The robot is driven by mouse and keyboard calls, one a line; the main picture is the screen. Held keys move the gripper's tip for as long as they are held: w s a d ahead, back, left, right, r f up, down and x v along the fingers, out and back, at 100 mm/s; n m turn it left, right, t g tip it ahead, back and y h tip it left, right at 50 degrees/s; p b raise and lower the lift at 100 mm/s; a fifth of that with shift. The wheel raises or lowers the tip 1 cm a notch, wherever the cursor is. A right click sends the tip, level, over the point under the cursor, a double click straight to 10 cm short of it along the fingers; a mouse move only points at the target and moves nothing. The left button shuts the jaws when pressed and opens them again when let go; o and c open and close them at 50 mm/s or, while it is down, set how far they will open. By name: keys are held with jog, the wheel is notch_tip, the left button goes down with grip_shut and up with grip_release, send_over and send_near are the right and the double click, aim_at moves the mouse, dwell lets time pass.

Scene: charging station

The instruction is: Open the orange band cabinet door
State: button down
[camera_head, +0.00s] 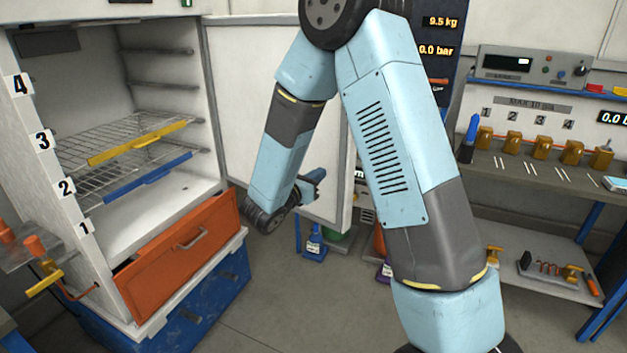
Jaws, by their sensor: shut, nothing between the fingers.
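A white cabinet (150,222) stands at the left with its front open. Its white door (232,85) is swung wide out to the right, inner face towards me, partly hidden by my arm. I see no orange band on the door; the orange on this cabinet is the drawer (180,255) at its bottom, with a metal handle (192,239). My gripper (316,178) is small and dark, in front of the door's lower part near its right edge. It is shut and empty. I cannot tell whether it touches the door.
The cabinet holds wire shelves with a yellow front bar (138,143) and a blue front bar (147,177). A blue base (205,300) is below. A bench (540,180) with several brown holders stands at the right. Bottles stand on the floor behind my arm. The middle floor is clear.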

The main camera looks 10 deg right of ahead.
aim_at(341, 160)
jog(key=x, duration=0.9)
